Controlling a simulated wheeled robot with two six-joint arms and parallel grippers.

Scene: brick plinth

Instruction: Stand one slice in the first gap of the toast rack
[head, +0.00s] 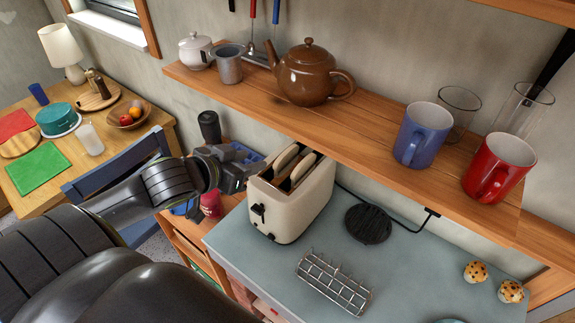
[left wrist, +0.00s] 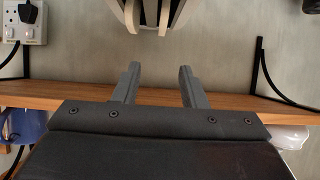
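The cream toaster (head: 290,208) stands at the back left of the grey-blue counter. Two slices stick up from its slots, a left slice (head: 285,158) and a right slice (head: 303,168). The wire toast rack (head: 334,283) stands in front and to the right of the toaster, and its gaps look empty. My left gripper (head: 250,166) is beside the toaster's upper left side. In the left wrist view my left gripper (left wrist: 157,80) has its fingers apart with nothing between them. Pale slice edges (left wrist: 165,17) show beyond the fingertips. My right gripper is not in view.
A wooden shelf (head: 380,130) runs above the counter, with a brown teapot (head: 308,75), a blue mug (head: 422,135) and a red mug (head: 498,168). A black round trivet (head: 368,224) lies right of the toaster. Two muffins (head: 476,271) sit at the right.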

